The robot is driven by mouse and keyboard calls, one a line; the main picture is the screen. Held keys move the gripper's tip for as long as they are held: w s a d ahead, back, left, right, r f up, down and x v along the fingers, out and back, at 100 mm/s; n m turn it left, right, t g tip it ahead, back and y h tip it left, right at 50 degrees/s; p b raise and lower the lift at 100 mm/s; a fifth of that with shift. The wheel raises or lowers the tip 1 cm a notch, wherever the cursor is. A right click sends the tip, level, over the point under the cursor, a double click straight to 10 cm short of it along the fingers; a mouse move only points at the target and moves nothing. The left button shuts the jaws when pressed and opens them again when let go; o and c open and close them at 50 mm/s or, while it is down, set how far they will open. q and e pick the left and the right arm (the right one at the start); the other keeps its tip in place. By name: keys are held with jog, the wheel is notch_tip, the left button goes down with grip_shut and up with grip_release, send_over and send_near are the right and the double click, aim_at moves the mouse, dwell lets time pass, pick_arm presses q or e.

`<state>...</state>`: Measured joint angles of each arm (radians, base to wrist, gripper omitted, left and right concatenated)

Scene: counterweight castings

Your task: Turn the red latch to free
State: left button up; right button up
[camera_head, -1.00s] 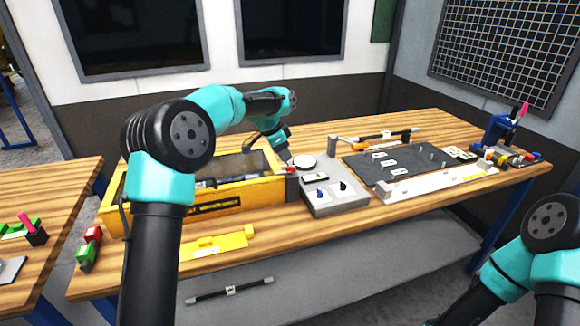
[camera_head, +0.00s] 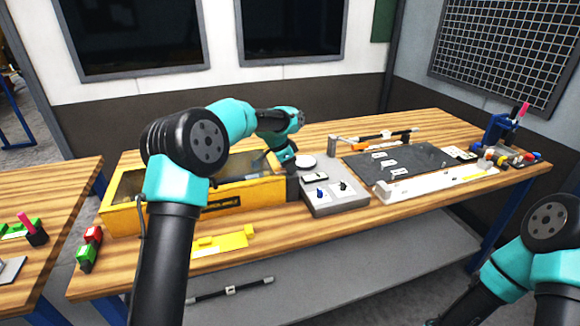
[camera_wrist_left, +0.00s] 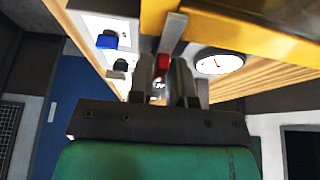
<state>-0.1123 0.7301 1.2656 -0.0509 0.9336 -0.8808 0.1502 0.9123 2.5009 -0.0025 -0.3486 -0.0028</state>
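The red latch (camera_wrist_left: 163,66) shows in the left wrist view, small, beside a grey bar (camera_wrist_left: 171,34) near the yellow box. The two dark fingers of my left gripper (camera_wrist_left: 164,78) lie on either side of it, with a narrow gap between them. Whether they press on the latch cannot be told. In the head view my left gripper (camera_head: 287,168) is at the right end of the yellow box (camera_head: 240,199), and the latch is hidden there. My right arm shows at the lower right; its gripper is out of frame.
A grey control box (camera_head: 334,201) with a blue and a black knob stands just right of the yellow box. A round dial (camera_wrist_left: 220,63) is near the fingers. A dark mat (camera_head: 405,166) lies farther right. A yellow plate (camera_head: 222,243) lies in front.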

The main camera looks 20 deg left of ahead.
pick_arm(q)
grip_shut()
jog(key=shift+n, duration=0.4)
jog(key=n+t+y, duration=0.1)
jog(key=n, duration=0.2)
jog(key=shift+s, duration=0.1)
jog(key=n+y, duration=0.1)
jog(key=n, duration=0.3)
jog(key=shift+d+n+t+y, duration=0.1)
jog(key=shift+n+t+y, duration=0.2)
jog(key=shift+y, duration=0.1)
jog(key=n+y, duration=0.1)
jog(key=n, duration=0.3)
jog(key=shift+d+n+y, duration=0.1)
jog(key=shift+n+y, duration=0.3)
jog(key=n, duration=0.2)
jog(key=n+y, duration=0.1)
jog(key=n, duration=0.1)
jog(key=shift+n+y, duration=0.3)
